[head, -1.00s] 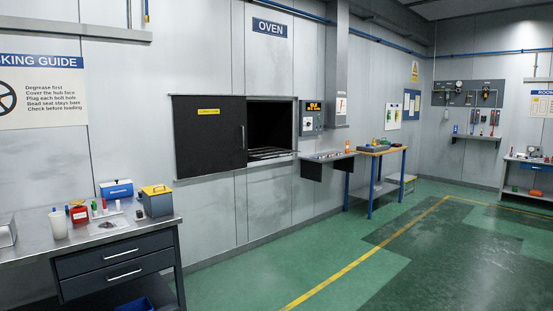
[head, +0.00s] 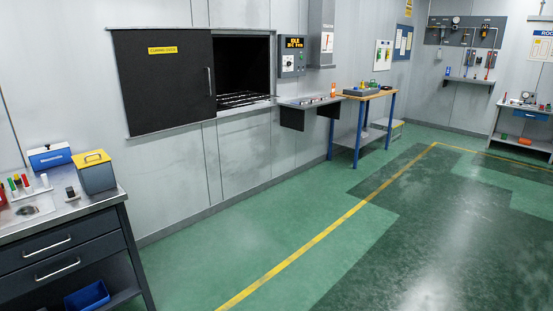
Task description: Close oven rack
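The oven is set in the grey wall at the upper left of the head view. Its dark sliding door (head: 165,85) stands to the left of the opening (head: 243,65), which is uncovered and dark inside. The oven rack (head: 240,98) shows as thin metal bars low in the opening, near its bottom edge. How far the rack sticks out is too small to tell. A control panel (head: 292,56) with a lit display is just right of the opening. Neither of my grippers is in view.
A workbench (head: 62,209) with drawers, a yellow-lidded box (head: 95,172) and a blue box (head: 50,156) stands at left. A wall shelf (head: 306,103) and a blue-legged table (head: 368,97) stand right of the oven. The green floor (head: 250,245) in front is clear.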

